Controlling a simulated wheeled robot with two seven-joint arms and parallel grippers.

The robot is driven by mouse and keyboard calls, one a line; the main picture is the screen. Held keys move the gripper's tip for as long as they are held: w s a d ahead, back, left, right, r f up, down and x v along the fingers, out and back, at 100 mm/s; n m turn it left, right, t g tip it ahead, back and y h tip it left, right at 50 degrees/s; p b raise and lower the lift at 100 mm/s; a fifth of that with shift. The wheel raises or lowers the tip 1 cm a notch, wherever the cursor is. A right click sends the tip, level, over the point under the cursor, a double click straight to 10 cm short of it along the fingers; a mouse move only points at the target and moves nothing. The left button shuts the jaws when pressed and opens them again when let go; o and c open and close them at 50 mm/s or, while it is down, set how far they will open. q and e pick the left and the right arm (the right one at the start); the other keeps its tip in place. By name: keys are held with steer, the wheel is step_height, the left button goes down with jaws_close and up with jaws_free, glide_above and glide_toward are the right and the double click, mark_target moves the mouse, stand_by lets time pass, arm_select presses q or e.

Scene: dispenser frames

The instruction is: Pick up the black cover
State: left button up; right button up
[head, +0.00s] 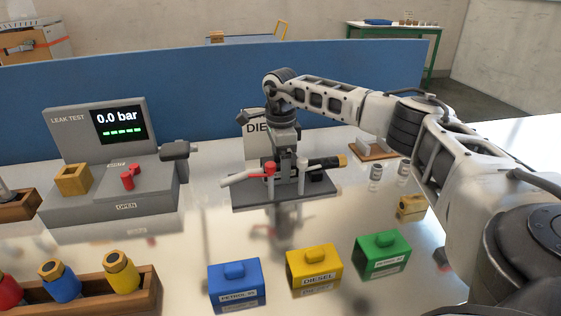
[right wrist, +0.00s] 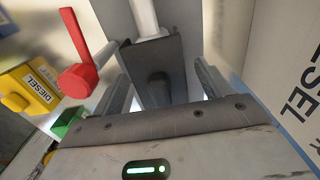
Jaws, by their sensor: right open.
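The black cover (right wrist: 181,62) shows in the right wrist view as a dark, box-like piece with a rounded knob (right wrist: 156,90) facing my gripper. It sits at the dispenser frame in the middle of the bench; in the head view my gripper mostly hides it. My right gripper (head: 284,151) points down over the frame. Its jaws are open, with one finger on each side of the knob in the right wrist view (right wrist: 160,80). I cannot tell whether the fingers touch it. My left gripper is out of view.
A DIESEL panel (head: 257,150) stands behind. Blue (head: 234,285), yellow (head: 314,266) and green (head: 382,254) covers lie in front. The leak tester (head: 112,187) stands left.

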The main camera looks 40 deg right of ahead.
steer(key=c, duration=1.1)
